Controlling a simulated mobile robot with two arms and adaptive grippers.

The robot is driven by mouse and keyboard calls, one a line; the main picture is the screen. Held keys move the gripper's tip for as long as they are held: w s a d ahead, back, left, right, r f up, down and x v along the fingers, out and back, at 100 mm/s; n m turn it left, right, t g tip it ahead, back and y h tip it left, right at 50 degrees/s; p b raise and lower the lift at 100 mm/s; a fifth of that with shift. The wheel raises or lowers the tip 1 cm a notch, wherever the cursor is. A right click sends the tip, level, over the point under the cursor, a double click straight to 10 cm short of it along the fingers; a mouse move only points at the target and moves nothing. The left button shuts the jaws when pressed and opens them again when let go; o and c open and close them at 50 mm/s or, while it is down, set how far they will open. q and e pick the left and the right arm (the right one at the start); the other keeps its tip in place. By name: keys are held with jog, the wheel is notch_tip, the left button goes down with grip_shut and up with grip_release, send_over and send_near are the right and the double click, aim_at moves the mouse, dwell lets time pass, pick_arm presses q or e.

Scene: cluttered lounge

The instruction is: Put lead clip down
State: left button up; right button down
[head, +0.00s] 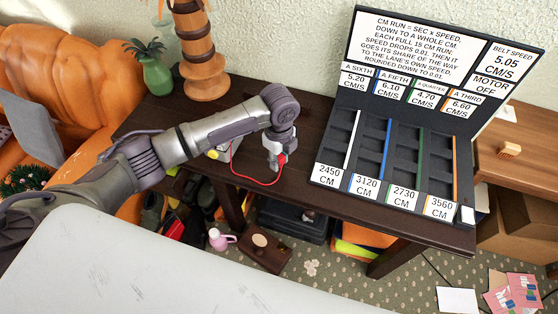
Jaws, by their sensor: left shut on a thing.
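My left gripper (277,155) reaches down over the dark wooden table, left of the black lane board. It is shut on the red lead clip (282,158), which shows as a small red piece at the fingertips. A thin red lead (246,181) loops from the clip to the left, toward a small grey box (224,149) with a yellow part. The box is partly hidden behind my left arm. I cannot tell whether the clip touches the table. My right gripper is not in view.
The black board (395,148) with lanes and number cards stands on the table's right half. A tall ringed wooden piece (199,50) and a green pineapple-shaped vase (153,73) are at the back left. Bare table (315,205) shows in front of the board. A wooden brush (509,149) lies far right.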

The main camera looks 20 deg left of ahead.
pick_arm(q)
jog(key=shift+f, duration=0.95)
jog(key=shift+f, duration=0.1)
jog(key=shift+f, duration=0.25)
jog(key=o, duration=0.9)
notch_tip(320, 180, up, 13)
jog(key=shift+f+b, duration=0.1)
jog(key=shift+b, duration=0.2)
